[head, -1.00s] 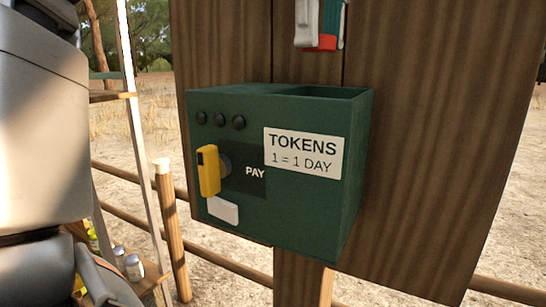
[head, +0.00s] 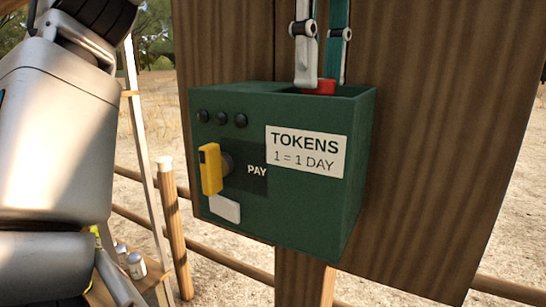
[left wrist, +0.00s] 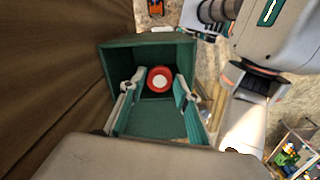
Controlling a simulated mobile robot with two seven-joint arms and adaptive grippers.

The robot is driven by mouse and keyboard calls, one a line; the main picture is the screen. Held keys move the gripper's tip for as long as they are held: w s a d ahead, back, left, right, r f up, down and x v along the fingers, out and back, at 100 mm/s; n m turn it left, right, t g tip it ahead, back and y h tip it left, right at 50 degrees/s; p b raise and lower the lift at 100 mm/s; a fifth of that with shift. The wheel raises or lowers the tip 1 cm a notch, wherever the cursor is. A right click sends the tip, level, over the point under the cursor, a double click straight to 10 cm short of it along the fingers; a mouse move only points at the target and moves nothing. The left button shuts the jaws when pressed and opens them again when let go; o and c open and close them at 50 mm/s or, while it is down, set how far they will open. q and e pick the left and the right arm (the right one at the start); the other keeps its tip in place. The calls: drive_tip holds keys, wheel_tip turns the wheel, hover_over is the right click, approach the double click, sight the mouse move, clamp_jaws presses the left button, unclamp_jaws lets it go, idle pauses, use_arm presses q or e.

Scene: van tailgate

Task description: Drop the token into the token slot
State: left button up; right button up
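In the left wrist view the token (left wrist: 160,80), round with a white centre, lies between my fingertips, over the box's inside. My left gripper (head: 321,80) points down at the opening; its fingers (left wrist: 160,85) stand apart with gaps beside the token. My right gripper is not in view.
A yellow handle (head: 210,169) marked PAY and a white flap (head: 224,208) are on the box front. The wooden board (head: 450,120) stands close behind the box. A wooden fence post (head: 174,230) and a shelf with small jars (head: 136,265) are at the left.

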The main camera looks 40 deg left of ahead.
use_arm(q)
drive_tip(key=shift+o, duration=1)
